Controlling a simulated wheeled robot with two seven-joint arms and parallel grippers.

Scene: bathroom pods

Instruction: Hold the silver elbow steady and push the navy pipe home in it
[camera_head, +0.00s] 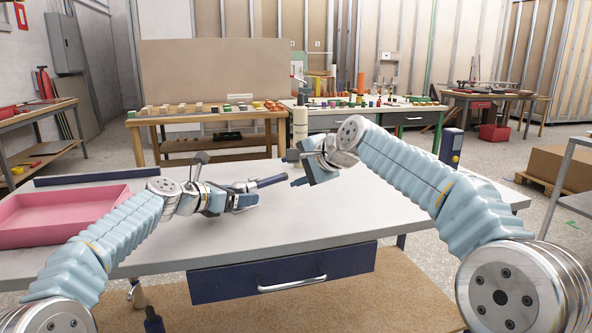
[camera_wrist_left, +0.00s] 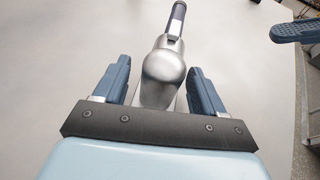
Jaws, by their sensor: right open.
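The silver elbow (camera_wrist_left: 163,78) sits between the fingers of my left gripper (camera_wrist_left: 160,82), in the middle of the left wrist view. In the head view the pipe (camera_head: 271,181) points right towards my right gripper (camera_head: 299,170).
The grey-white table (camera_head: 330,222) is mostly clear around the grippers. A pink tray (camera_head: 62,218) stands at its left, with a dark navy bar (camera_head: 97,178) behind it. A cream cylinder (camera_head: 300,128) stands behind my right gripper.

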